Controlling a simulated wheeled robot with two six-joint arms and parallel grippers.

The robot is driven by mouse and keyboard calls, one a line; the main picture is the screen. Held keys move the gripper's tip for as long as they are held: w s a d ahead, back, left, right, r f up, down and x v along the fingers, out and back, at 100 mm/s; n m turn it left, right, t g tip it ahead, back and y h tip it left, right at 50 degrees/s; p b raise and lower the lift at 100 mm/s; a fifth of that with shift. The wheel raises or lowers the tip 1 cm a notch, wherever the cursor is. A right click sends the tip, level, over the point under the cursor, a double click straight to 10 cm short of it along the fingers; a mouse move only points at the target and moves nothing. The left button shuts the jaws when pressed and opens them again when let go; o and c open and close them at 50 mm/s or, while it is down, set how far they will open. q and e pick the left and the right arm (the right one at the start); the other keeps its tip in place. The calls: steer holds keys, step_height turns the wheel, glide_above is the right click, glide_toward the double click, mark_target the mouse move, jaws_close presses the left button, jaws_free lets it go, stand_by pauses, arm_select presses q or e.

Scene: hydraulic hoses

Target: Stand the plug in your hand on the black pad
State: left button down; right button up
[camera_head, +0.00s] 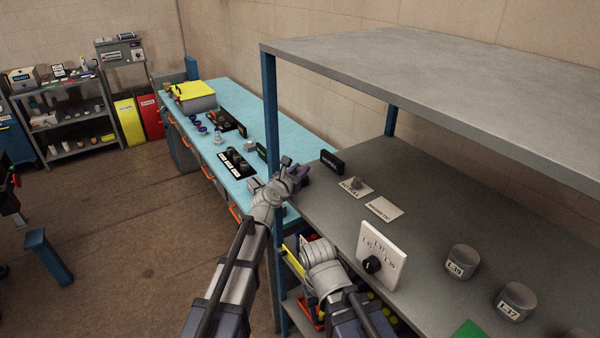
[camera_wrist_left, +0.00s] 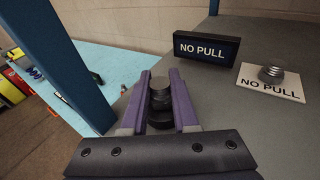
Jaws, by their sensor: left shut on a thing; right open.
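My left gripper (camera_head: 291,171) is shut on a dark grey cylindrical plug (camera_wrist_left: 160,84). In the left wrist view the plug stands between the purple fingers (camera_wrist_left: 161,108), at the front corner of the grey shelf; whether it touches the shelf is unclear. A black pad (camera_head: 229,171) with several dark cylinders and white labels lies on the blue bench, to the left of my left gripper. Another black mat (camera_head: 214,117) lies farther back. My right gripper (camera_head: 319,252) is low by the shelf's front edge, open; its fingers are hard to make out.
A black "NO PULL" sign (camera_wrist_left: 206,47) stands on the shelf beside a white "NO PULL" plate (camera_wrist_left: 270,91) bearing a metal plug (camera_wrist_left: 271,73). A blue post (camera_head: 270,115) rises between bench (camera_head: 257,101) and shelf. A white dial panel (camera_head: 380,254) and labelled grey cylinders (camera_head: 462,261) stand nearer.

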arm_select(q)
steer(key=shift+f, duration=0.15)
steer(key=c, duration=0.7)
jaws_free()
steer(key=shift+s+r, duration=0.1)
steer(key=shift+r, duration=0.15)
steer(key=p+v, duration=0.2)
steer(key=v, duration=0.9)
steer(key=shift+s+a, duration=0.15)
steer(key=shift+s, duration=0.25)
